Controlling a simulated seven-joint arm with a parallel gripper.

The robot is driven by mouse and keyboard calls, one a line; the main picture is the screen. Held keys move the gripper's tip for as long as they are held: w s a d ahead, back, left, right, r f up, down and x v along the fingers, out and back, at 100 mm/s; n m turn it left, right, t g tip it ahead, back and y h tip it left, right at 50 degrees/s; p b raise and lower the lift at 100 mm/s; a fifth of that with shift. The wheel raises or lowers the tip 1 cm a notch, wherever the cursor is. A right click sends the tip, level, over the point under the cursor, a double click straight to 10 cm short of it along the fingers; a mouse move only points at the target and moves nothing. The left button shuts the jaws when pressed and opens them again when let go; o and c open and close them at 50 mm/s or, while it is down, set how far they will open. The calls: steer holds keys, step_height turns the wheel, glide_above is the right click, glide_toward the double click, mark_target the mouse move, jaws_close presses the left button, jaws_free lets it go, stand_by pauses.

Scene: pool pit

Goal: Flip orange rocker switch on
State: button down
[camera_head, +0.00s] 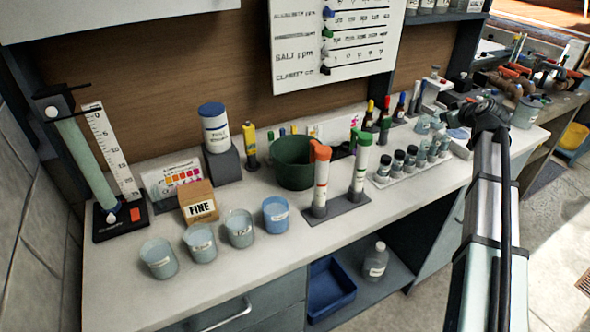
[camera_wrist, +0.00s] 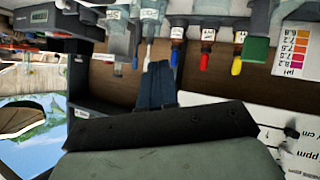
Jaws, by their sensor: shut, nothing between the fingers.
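A small orange rocker switch (camera_head: 135,214) sits on the black base (camera_head: 108,229) of a stand at the far left of the counter in the head view. Whether it is on or off is too small to tell. My arm reaches up the right side of that view, with its dark wrist over the counter's right part, far from the switch. My gripper (camera_wrist: 155,72) shows in the wrist view with its dark fingers together and nothing between them. The switch does not show in the wrist view.
Several cups (camera_head: 240,229) and a FINE box (camera_head: 198,202) stand right of the base. A green pot (camera_head: 291,162), orange- and green-topped tubes (camera_head: 321,178) and a bottle rack (camera_head: 382,178) fill the middle.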

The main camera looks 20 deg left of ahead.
steer(key=s+a+r+n+g+y, duration=0.1)
steer(key=s+a+r+n+y, duration=0.2)
steer(key=a, duration=1.1)
steer(key=s+a+r+n+g+y, duration=0.1)
steer(key=s+a+r+n, duration=0.35)
steer(key=a, duration=0.85)
steer(key=s+a+r+n+y, duration=0.2)
steer(key=s+a+r+n, duration=0.15)
steer(key=a, duration=1.05)
steer(key=s+a+r+n+g+y, duration=0.1)
steer(key=s+a+r+n+g, duration=0.15)
steer(key=s+a, duration=0.7)
steer(key=s+a+r+n+g, duration=0.2)
steer(key=s+a+n, duration=0.1)
steer(key=s+a, duration=0.65)
steer(key=n+g+h, duration=0.2)
steer(key=g+h, duration=0.1)
steer(key=h, duration=0.7)
glide_above(134, 210)
steer(key=s+d, duration=0.2)
step_height(134, 210, down, 11)
steer(key=shift+w+a+f, duration=0.1)
steer(key=shift+f, duration=0.05)
steer(key=shift+f, duration=0.1)
steer(key=f, duration=0.4)
steer(key=w+a+f, duration=0.1)
steer(key=f, duration=0.8)
steer(key=shift+w+a+f, duration=0.2)
steer(key=shift+f, duration=0.15)
